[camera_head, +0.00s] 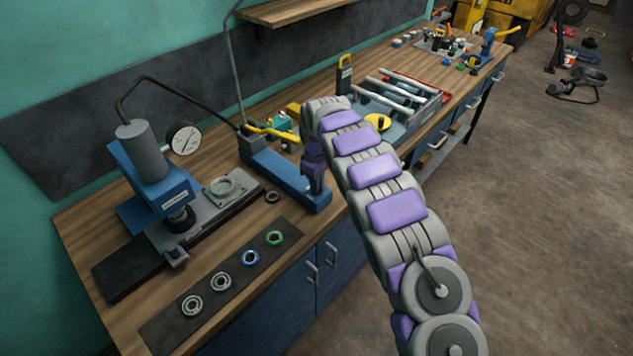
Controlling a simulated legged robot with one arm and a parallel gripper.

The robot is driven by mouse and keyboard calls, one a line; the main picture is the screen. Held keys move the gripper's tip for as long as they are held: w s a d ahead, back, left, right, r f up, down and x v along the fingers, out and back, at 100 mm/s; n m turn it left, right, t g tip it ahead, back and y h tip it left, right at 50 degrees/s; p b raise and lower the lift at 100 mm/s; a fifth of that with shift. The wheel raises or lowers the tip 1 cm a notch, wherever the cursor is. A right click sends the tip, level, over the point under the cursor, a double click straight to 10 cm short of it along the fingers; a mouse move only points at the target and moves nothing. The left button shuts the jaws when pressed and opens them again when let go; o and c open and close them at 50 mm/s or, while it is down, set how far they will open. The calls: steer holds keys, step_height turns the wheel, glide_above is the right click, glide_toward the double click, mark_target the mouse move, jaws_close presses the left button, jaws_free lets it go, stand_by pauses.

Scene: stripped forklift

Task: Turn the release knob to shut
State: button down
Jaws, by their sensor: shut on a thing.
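The blue hand pump (290,182) lies on the wooden workbench, with a yellow handle (270,132) at its back end. My gripper (316,186) points down at the pump's front end, close above the bench's front edge. It is shut on the release knob there. The fingers and my wrist hide the knob, so its angle cannot be seen. My arm reaches in from the lower right.
A blue press with a grey cylinder (143,150) and a round gauge (184,139) stands at the left, linked by a black hose. Several rings lie on a dark mat (172,326) in front. A grey toolbox (402,120) stands behind my arm. Open floor is at the right.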

steer(key=shift+r+m+p, duration=0.15)
steer(key=shift+m+p, duration=0.35)
steer(key=shift+m, duration=0.3)
steer(key=c, duration=1.2)
jaws_free()
